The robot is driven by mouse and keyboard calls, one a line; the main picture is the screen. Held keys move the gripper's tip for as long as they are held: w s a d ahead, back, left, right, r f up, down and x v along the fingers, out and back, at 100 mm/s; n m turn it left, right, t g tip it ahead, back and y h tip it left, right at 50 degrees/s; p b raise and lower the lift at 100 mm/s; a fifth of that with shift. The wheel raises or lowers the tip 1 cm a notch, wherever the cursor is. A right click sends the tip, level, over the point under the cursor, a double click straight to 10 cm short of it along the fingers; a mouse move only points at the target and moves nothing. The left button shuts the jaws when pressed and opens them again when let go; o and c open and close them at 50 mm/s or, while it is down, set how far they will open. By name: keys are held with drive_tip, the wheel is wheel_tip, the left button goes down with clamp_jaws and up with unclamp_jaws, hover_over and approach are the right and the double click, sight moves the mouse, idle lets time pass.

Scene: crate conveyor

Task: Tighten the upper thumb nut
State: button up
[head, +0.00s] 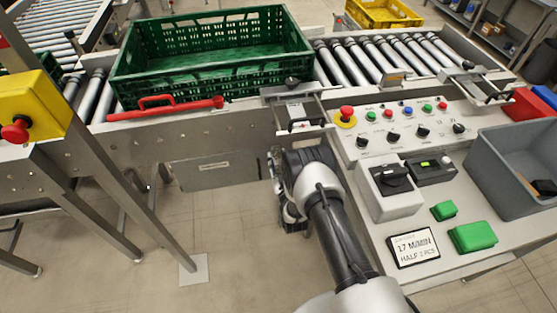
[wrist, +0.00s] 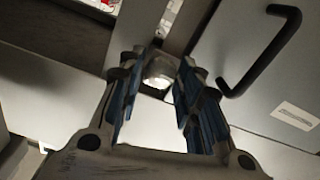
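My gripper (wrist: 160,72) reaches up under the conveyor's front side in the wrist view. Its two blue-padded fingers stand apart. A pale, rounded metallic piece (wrist: 158,76) shows between the fingertips; it may be the upper thumb nut, but it is blurred, and I cannot tell whether the pads touch it. In the head view my gripper (head: 290,216) is low in front of the conveyor frame, partly hidden by my own arm. The thumb nut cannot be made out there.
A green crate (head: 210,75) sits on the rollers behind a red-handled bar (head: 165,109). The control panel (head: 398,125) and a grey bin (head: 500,165) are to the right. A black handle (wrist: 270,50) juts out right of my fingers.

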drive_tip(key=c, duration=0.6)
drive_tip(key=shift+m, duration=0.4)
drive_tip(key=m, duration=0.3)
drive_tip(key=shift+m, duration=0.4)
drive_tip(key=m, duration=0.3)
drive_tip(key=shift+m, duration=0.4)
drive_tip(key=m, duration=0.5)
drive_tip(key=shift+m, duration=2.3)
